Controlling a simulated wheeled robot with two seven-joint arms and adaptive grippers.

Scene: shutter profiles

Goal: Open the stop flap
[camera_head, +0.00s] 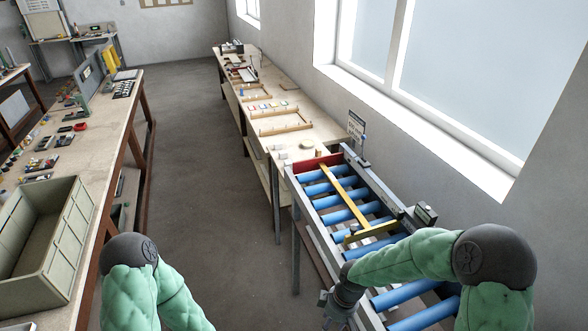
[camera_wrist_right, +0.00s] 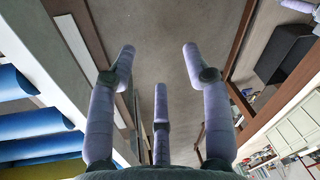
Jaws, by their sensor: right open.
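The roller conveyor with blue rollers (camera_head: 343,215) stands below the window. A red plate (camera_head: 318,163) crosses its far end; it looks like the stop flap, but I cannot tell for sure. A long yellow bar (camera_head: 343,190) lies lengthwise over the rollers, and a shorter yellow piece (camera_head: 370,232) crosses near its close end. My right gripper (camera_head: 337,308) hangs beside the conveyor's near left side, away from the red plate. In the right wrist view its three fingers (camera_wrist_right: 160,62) are spread and empty. My left gripper is out of view; only its arm shows at bottom left.
A small dark box (camera_head: 425,212) sits on the conveyor's right rail. A long bench (camera_head: 285,120) with wooden frames continues beyond the conveyor. A green-grey crate (camera_head: 45,235) stands on the left bench. The floor (camera_head: 215,200) between the benches is clear.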

